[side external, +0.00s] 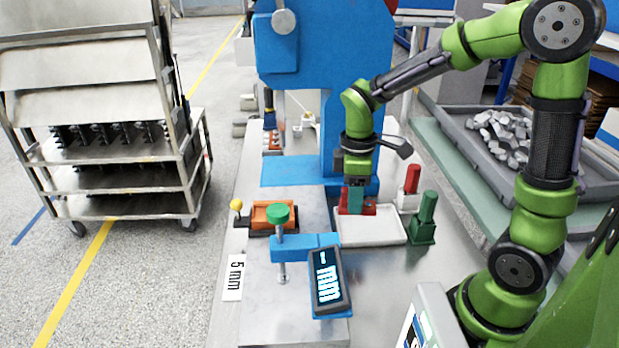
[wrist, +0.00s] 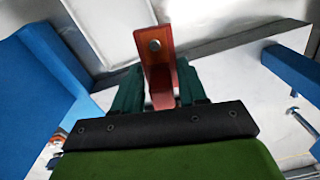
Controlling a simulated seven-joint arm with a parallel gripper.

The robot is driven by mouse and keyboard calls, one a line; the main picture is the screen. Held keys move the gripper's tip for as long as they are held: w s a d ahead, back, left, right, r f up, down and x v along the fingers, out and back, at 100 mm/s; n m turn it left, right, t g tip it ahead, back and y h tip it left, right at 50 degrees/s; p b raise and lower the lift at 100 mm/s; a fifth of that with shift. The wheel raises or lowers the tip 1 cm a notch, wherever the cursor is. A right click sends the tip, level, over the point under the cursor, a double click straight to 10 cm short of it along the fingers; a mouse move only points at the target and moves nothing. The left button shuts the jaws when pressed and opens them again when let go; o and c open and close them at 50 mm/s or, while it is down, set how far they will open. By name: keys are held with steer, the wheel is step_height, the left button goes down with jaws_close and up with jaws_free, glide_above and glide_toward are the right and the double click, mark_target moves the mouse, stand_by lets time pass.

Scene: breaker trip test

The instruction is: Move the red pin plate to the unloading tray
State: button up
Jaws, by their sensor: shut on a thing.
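The red pin plate (side external: 369,208) is between the fingers of my gripper (side external: 356,197), low at the far edge of the white tray (side external: 370,232). In the wrist view my gripper (wrist: 158,92) is shut on the red pin plate (wrist: 156,62), which shows a round grey spot near its top. The tray (wrist: 105,28) shows as a pale flat surface beyond it. The tray looks empty in the side view. I cannot tell whether the plate touches the bench or tray.
A white block with a red pin (side external: 411,185) and a green pin plate (side external: 424,220) stand right of the tray. A blue press (side external: 325,40) rises behind. A blue clamp with a green knob (side external: 279,214) and a display (side external: 328,283) stand left and in front.

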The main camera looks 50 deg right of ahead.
glide_above(366, 226)
step_height(366, 226, down, 2)
step_height(366, 226, down, 4)
steer(key=shift+r+n, duration=0.15)
steer(key=shift+n, duration=0.75)
steer(key=shift+f, duration=2.3)
steer(key=shift+a+f, duration=0.1)
steer(key=o, duration=1.1)
